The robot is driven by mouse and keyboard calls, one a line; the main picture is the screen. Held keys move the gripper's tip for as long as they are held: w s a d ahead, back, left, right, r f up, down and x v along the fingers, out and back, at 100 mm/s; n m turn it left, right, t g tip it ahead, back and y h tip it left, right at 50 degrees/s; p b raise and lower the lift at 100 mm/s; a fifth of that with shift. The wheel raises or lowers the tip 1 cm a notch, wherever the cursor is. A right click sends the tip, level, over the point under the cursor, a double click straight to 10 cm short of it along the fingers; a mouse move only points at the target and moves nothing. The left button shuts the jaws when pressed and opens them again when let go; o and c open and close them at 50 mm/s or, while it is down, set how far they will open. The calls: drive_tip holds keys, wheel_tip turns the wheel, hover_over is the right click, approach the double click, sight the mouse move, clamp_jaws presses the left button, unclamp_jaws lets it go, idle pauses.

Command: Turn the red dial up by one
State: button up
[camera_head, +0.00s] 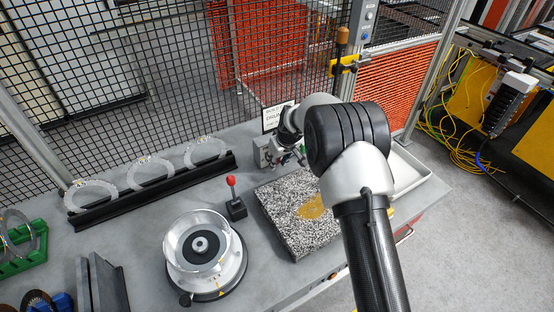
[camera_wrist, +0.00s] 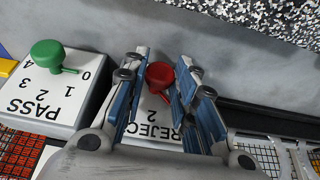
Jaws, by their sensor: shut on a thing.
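The red dial (camera_wrist: 160,76) shows in the wrist view on a pale plate (camera_wrist: 152,128) lettered REJECT, with a figure 2 visible. My gripper (camera_wrist: 163,64) has its blue-sided fingers on either side of the dial and is shut on it. The fingers hide much of the plate and its other figures, so I cannot read the dial's setting. In the head view my gripper (camera_head: 291,152) is at the boxes at the back of the bench, and the arm and gripper hide the red dial.
A PASS box (camera_wrist: 46,95) with a green dial (camera_wrist: 47,54) stands close left of my gripper in the wrist view. A speckled slab (camera_head: 290,232), a red-knobbed lever (camera_head: 232,187) and a round fixture (camera_head: 204,262) stand on the bench. Mesh fencing (camera_head: 270,50) rises behind.

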drive_tip(key=shift+b, duration=0.35)
drive_tip(key=shift+w+d+f+m+g+y+b, duration=0.15)
drive_tip(key=shift+g+y+b, duration=0.25)
drive_tip(key=shift+y+b, duration=0.2)
drive_tip(key=shift+w+d+f+m+g+y+b, duration=0.1)
drive_tip(key=shift+d+m+g+y+b, duration=0.05)
drive_tip(key=shift+g+y+b, duration=0.4)
drive_tip(key=g+y+b, duration=0.1)
drive_tip(key=y, duration=0.1)
drive_tip(key=m+y+b, duration=0.1)
drive_tip(key=shift+w+d+g+y+b, duration=0.1)
drive_tip(key=shift+d+g+y+b, duration=0.1)
drive_tip(key=shift+g+y+b, duration=0.55)
drive_tip(key=shift+y+b, duration=0.05)
drive_tip(key=shift+y, duration=0.05)
drive_tip(key=o, duration=1)
drive_tip(key=shift+o, duration=0.2)
